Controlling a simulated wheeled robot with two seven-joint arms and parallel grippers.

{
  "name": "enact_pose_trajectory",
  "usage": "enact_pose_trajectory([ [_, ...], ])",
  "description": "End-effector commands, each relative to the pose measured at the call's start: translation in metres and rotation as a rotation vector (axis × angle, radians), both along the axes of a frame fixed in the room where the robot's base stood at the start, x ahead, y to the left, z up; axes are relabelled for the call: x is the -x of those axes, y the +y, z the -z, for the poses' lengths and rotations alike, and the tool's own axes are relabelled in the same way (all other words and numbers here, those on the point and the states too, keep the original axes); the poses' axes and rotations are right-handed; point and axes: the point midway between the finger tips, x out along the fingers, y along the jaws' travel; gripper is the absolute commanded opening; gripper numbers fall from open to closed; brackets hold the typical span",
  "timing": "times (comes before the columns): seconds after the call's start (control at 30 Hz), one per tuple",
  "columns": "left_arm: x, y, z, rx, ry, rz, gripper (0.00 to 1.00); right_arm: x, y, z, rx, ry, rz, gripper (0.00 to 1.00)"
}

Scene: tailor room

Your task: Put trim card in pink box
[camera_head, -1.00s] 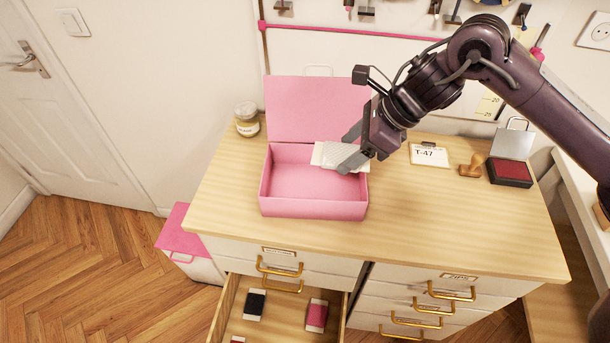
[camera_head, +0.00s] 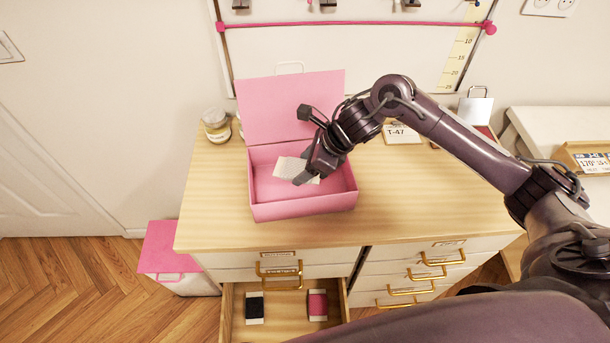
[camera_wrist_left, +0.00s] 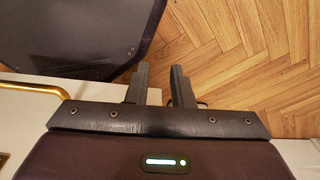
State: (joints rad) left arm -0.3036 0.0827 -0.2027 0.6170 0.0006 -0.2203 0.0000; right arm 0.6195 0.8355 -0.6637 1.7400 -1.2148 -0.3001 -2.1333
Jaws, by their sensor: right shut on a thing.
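The pink box (camera_head: 302,208) stands open on the wooden dresser top, its lid raised at the back. My right gripper (camera_head: 302,178) is over the inside of the box, shut on a pale, ribbed trim card (camera_head: 288,167). The card is tilted and lies within the box's outline; I cannot tell whether it touches the floor of the box. My left gripper (camera_wrist_left: 158,85) shows in the left wrist view, its two fingers apart with nothing between them, above the wooden floor.
An open drawer (camera_head: 284,307) below holds a black card (camera_head: 254,308) and a pink card (camera_head: 317,305). A glass jar (camera_head: 215,126) stands left of the box. A T-47 tag (camera_head: 398,135) lies to the right. The front right of the dresser top (camera_head: 430,205) is clear.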

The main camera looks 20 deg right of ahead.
Motion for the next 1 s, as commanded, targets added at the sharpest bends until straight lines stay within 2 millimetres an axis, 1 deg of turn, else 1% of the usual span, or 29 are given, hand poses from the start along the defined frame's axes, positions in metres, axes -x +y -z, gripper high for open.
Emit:
enact_pose_trajectory([
  [0.03,-0.003,0.004,-0.003,-0.005,-0.004,-0.001,0.21,0.0,0.0,0.006,-0.001,0.002,0.001,0.37],
  [0.13,-0.006,0.007,-0.004,-0.008,-0.008,-0.004,0.21,0.0,0.0,0.013,-0.002,0.0,-0.001,0.37],
  [0.43,-0.007,0.0,-0.011,0.001,-0.01,-0.006,0.21,0.0,0.0,0.052,-0.001,0.002,0.001,0.37],
  [0.5,-0.007,-0.003,-0.012,0.005,-0.009,-0.007,0.21,0.0,0.0,0.056,0.0,0.0,0.0,0.37],
  [0.63,-0.007,-0.007,-0.011,0.01,-0.009,-0.005,0.21,-0.001,0.0,0.057,0.0,-0.002,-0.001,0.37],
  [0.77,-0.006,-0.008,-0.01,0.01,-0.009,-0.003,0.21,0.0,0.0,0.057,0.0,-0.002,-0.001,0.37],
  [0.9,-0.006,-0.007,-0.005,0.009,-0.008,-0.002,0.21,0.0,0.0,0.061,0.0,-0.002,-0.001,0.37],
  [0.93,-0.006,-0.006,-0.007,0.008,-0.008,-0.002,0.21,0.0,0.0,0.059,0.0,-0.002,-0.001,0.63],
  [1.0,-0.006,-0.005,-0.007,0.007,-0.009,-0.002,0.21,0.0,0.0,0.059,0.001,-0.002,-0.001,0.72],
])
